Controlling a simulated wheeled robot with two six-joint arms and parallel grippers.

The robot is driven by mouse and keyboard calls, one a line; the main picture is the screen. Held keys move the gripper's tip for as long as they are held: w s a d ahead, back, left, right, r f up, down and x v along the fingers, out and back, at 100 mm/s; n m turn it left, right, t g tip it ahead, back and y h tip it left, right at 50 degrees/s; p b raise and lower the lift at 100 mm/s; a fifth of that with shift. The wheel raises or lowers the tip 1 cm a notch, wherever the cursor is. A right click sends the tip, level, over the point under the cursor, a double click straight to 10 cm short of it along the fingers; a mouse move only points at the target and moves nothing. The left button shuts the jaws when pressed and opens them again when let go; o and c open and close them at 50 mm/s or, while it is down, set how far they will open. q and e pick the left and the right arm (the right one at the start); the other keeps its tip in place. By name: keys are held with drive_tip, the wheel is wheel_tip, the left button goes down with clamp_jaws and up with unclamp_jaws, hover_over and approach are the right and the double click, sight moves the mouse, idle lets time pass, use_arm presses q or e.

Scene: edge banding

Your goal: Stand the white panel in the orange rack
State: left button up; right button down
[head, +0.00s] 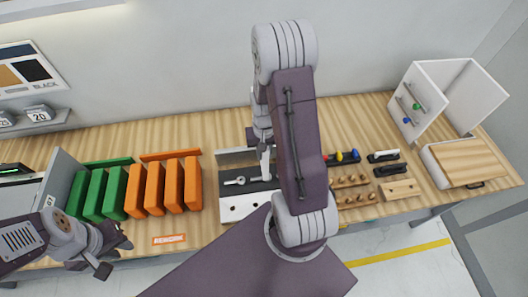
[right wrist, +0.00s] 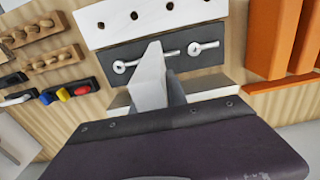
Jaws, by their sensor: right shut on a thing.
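The orange rack (head: 173,187) stands left of centre in the head view, with upright orange slats and narrow gaps between them. Part of it shows at the right wrist view's upper right (right wrist: 270,40). A pale panel, seemingly the white panel (head: 233,156), stands behind a dark plate. It shows as a pale strip in the right wrist view (right wrist: 208,87). My right gripper (head: 265,160) is shut at this strip; its fingers (right wrist: 160,80) hide the grip. My left gripper (head: 116,257) is open and empty at the lower left, in front of the green rack.
A green rack (head: 97,193) adjoins the orange one. The dark plate (head: 248,184) holds metal pieces, with a white drilled strip (head: 242,207) in front. Wooden peg blocks (head: 352,200) and a white cabinet (head: 455,95) stand right. A REWORK label (head: 170,240) lies before the orange rack.

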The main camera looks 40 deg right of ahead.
drive_tip(key=shift+s+f+b, duration=0.15)
drive_tip(key=shift+f+b, duration=0.2)
drive_tip(key=shift+f, duration=0.05)
drive_tip(key=c, duration=1.3)
unclamp_jaws()
drive_tip(key=shift+a+r, duration=0.1)
drive_tip(key=shift+r, duration=0.05)
